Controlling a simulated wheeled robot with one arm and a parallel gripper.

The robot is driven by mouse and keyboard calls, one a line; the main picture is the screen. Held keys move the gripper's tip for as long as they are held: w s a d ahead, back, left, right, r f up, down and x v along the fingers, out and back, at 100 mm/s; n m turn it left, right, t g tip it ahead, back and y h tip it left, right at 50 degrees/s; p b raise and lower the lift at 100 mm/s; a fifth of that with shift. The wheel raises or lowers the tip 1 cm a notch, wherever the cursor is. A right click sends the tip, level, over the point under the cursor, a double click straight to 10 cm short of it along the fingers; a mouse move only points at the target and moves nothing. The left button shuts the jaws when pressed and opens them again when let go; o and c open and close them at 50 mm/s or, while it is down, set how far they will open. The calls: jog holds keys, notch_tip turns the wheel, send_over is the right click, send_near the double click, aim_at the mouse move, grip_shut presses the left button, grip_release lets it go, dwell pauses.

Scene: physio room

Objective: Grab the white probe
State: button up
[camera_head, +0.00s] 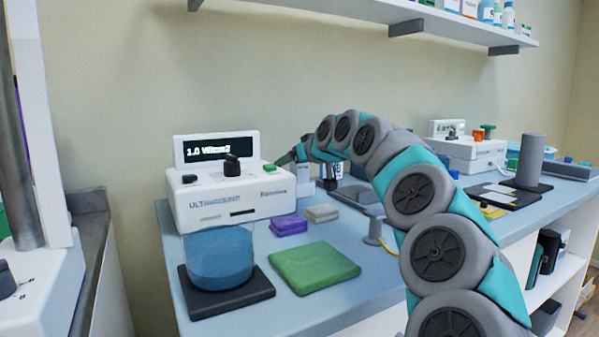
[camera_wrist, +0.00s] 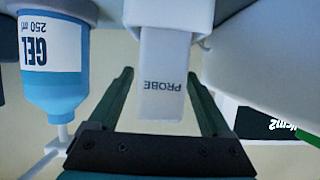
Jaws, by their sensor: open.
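The white probe (camera_wrist: 163,90), marked PROBE, is in the middle of the wrist view, below a pale holder (camera_wrist: 170,12) at the top edge. My gripper (camera_wrist: 160,76) is open. Its two dark green fingers appear on either side of the probe, with a visible gap on each side. I cannot tell how far the fingers reach around it in depth. In the head view my gripper's end is at the right side of the white ultrasound unit (camera_head: 220,205). I cannot make out the probe clearly there.
A blue gel bottle (camera_wrist: 54,65) is close to the left finger in the wrist view. On the blue worktop are a blue tub (camera_head: 218,258) on a dark pad, a green cloth (camera_head: 313,267), a purple block (camera_head: 289,225) and a grey cylinder (camera_head: 531,160). A shelf (camera_head: 350,8) hangs above.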

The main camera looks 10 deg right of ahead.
grip_shut()
dwell(0.7)
